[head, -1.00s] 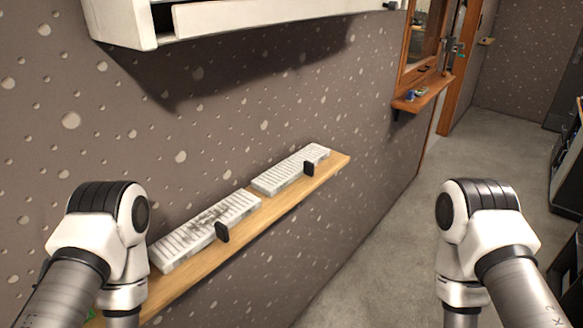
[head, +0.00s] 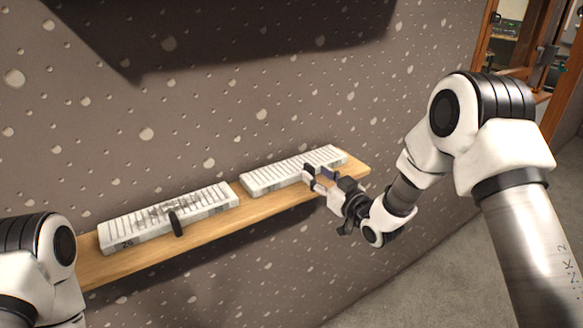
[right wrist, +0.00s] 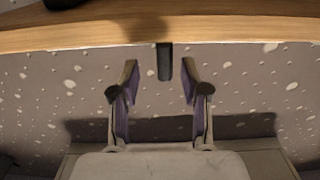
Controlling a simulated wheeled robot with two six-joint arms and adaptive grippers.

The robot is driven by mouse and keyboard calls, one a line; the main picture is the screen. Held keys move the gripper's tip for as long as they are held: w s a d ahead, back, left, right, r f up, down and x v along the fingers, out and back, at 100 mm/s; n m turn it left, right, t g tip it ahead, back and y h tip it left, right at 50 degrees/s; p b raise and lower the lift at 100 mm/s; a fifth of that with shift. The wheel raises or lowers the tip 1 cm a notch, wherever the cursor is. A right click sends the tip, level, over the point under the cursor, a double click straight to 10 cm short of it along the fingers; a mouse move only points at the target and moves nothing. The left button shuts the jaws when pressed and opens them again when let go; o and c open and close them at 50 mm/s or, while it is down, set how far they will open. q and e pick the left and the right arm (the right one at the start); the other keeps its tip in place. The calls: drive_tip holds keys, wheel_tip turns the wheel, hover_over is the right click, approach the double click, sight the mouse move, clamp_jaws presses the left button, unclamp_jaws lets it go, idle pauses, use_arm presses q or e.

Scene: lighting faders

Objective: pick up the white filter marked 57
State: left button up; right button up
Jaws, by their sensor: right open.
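Two white ridged filters lie on a wooden wall shelf. The right-hand filter (head: 285,172) has no number I can read. The left-hand filter (head: 165,218) carries a small dark number that looks like 26, and dark smudges. My right gripper (head: 319,178) is open at the front of the right-hand filter, near its right half. In the right wrist view its fingers (right wrist: 160,84) spread to either side of a dark upright tab (right wrist: 165,62) at the shelf edge, apart from it. My left gripper is out of view; only my left arm shows.
The wooden shelf (head: 215,241) is narrow and runs along the speckled wall (head: 290,85). A dark tab (head: 176,222) stands in front of the left-hand filter. Floor (head: 415,270) shows to the lower right. A wooden frame is at the upper right.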

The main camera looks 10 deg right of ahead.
sight(305, 165)
drive_tip(key=p+x, duration=0.2)
drive_tip(key=x, duration=0.2)
drive_tip(key=shift+a+r+p, duration=0.35)
drive_tip(key=shift+r+p, duration=0.05)
drive_tip(key=shift+w+f, duration=0.1)
drive_tip(key=shift+w, duration=0.25)
drive_tip(key=shift+w+f, duration=0.1)
drive_tip(key=shift+f, duration=0.05)
drive_tip(key=shift+a, duration=0.1)
clamp_jaws()
